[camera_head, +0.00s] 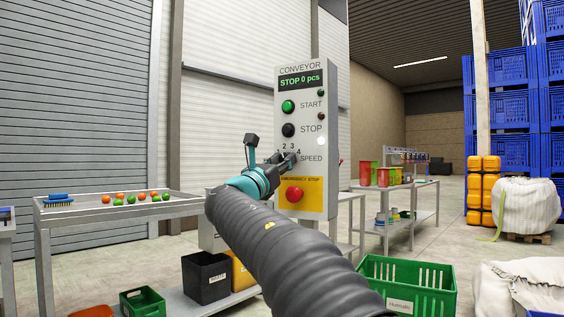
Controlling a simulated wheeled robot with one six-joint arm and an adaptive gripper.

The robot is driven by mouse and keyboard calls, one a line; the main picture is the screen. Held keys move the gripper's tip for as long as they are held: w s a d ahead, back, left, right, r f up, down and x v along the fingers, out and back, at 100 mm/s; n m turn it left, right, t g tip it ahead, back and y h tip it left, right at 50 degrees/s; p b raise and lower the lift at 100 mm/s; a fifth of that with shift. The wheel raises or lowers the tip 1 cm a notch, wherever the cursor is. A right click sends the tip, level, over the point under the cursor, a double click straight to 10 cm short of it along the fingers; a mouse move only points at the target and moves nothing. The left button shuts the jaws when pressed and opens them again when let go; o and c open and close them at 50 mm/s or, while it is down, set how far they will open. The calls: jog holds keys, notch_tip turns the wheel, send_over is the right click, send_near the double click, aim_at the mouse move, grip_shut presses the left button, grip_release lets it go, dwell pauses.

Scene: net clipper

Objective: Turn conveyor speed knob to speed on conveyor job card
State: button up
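The conveyor control panel (313,200) stands upright in the middle of the head view. Its green display (300,80) reads STOP 0 pcs. The speed dial (290,146) is labelled SPEED, and its numbers 2, 3 and 4 show above my gripper. My gripper (287,161) is at the dial, in front of where the knob sits. It covers the knob, so I cannot see the pointer, nor whether the fingers are open, shut or touching it. No conveyor job card can be made out.
A green START button (288,106) and a dark STOP button (288,130) are above the dial. A red emergency stop (294,194) on yellow is just below. A table (100,212) with coloured balls and a blue brush stands left; a green crate (425,283) is front right.

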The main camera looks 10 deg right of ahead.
grip_shut()
jog(key=shift+m, duration=0.4)
jog(key=m+g+h, duration=0.1)
jog(key=m, duration=0.1)
jog(key=m+g, duration=0.1)
jog(key=m, duration=0.1)
jog(key=shift+w+a+m+h, duration=0.1)
jog(key=shift+m+h, duration=0.3)
jog(key=shift+m+g+h+p, duration=0.35)
jog(key=shift+m+g, duration=0.3)
jog(key=shift+m, duration=0.7)
jog(key=shift+m+g+h+p, duration=0.15)
jog(key=shift+m+g+p, duration=0.4)
jog(key=shift+m, duration=0.8)
jog(key=o, duration=0.9)
grip_release()
